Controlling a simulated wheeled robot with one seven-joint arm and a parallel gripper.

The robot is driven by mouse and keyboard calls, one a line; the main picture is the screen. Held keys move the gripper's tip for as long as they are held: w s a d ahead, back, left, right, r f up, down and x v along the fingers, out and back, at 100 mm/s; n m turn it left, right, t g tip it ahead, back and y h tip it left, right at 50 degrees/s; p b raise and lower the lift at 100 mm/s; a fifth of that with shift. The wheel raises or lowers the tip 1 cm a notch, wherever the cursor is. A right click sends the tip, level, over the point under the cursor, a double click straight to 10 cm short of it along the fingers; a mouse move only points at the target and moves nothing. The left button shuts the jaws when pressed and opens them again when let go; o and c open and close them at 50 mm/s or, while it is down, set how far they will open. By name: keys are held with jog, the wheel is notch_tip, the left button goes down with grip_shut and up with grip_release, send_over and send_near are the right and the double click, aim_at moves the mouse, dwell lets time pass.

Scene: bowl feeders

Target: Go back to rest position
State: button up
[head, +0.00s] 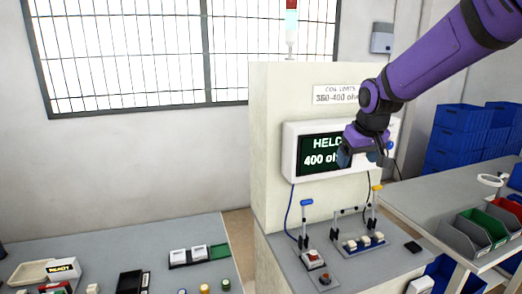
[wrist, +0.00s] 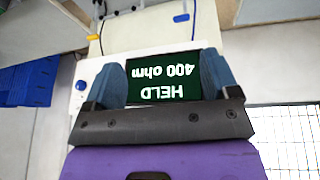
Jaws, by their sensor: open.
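My gripper (head: 362,154) is in front of the right part of the display screen (head: 318,152) in the head view. My purple arm reaches in from the upper right. The screen reads "HELD 400 ohm", partly covered by my gripper. In the wrist view my gripper (wrist: 163,78) has its two blue fingers wide apart, with nothing between them. The screen (wrist: 163,80) shows upside down behind the fingers.
Bins (head: 485,228) stand on the right table, blue crates (head: 462,130) behind. A left table (head: 205,240) holds small trays.

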jog(key=s+d+r+m, duration=0.1)
jog(key=s+d+r, duration=0.1)
jog(key=s, duration=1.4)
jog(key=s+d+r+m, duration=0.1)
jog(key=s+d+r, duration=0.2)
jog(key=s, duration=1.3)
jog(key=shift+d+r+t, duration=0.2)
jog(key=shift+t, duration=0.1)
